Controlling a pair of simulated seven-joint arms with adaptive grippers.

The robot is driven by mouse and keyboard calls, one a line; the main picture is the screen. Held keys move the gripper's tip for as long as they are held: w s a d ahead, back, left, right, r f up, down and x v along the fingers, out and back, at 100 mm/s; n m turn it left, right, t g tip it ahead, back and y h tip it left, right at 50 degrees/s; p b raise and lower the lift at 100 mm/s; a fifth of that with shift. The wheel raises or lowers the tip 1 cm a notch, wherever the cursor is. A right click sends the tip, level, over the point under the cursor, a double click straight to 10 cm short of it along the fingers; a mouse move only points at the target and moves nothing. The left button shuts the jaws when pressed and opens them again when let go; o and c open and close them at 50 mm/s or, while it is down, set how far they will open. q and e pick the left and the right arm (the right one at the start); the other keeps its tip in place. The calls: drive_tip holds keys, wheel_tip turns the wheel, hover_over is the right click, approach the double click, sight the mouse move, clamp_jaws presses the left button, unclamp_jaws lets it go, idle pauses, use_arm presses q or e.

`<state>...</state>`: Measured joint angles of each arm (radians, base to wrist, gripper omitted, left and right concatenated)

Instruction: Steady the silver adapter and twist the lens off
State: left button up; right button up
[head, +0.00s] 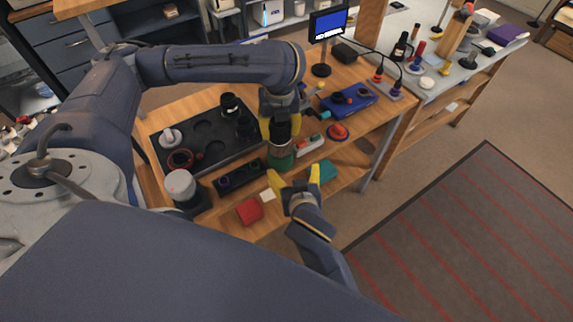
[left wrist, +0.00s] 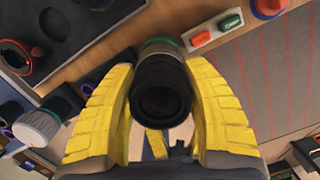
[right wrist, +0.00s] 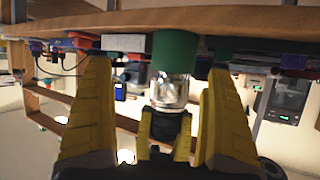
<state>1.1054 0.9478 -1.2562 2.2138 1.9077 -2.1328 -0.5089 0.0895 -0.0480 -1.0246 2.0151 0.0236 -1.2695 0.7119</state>
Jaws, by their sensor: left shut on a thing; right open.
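The black lens (head: 282,129) is between the yellow fingers of my left gripper (head: 281,124), which is shut on it; its dark round opening faces the left wrist camera (left wrist: 161,98). The silver adapter (right wrist: 170,90) shows in the right wrist view between the lens and a green cylindrical part (right wrist: 175,50). The green part also shows in the head view (head: 281,160), near the bench's front edge. My right gripper (head: 294,182) is open and empty, just in front of the green part. In its wrist view the adapter lies between the spread fingers (right wrist: 160,65), apparently beyond the tips.
A dark tray (head: 205,165) with round recesses holds several parts on the left. A red block (head: 249,211) and a teal block (head: 323,171) lie near the front edge. A red button (head: 338,131) and a blue tray (head: 350,103) are to the right. Open floor lies beyond the bench.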

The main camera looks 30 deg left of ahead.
use_arm(q)
drive_tip(key=shift+s+f, duration=0.15)
use_arm(e)
wheel_tip(320, 180, up, 6)
drive_tip(key=s+a+y, duration=0.1)
drive_tip(key=s, duration=0.1)
drive_tip(key=shift+t, duration=0.3)
drive_tip(key=x, duration=1.1)
drive_tip(key=shift+w+a, duration=0.1)
drive_tip(key=shift+a, duration=0.25)
drive_tip(key=shift+c, duration=0.4)
drive_tip(key=c, duration=1.6)
use_arm(q)
drive_tip(key=shift+n, duration=1.4)
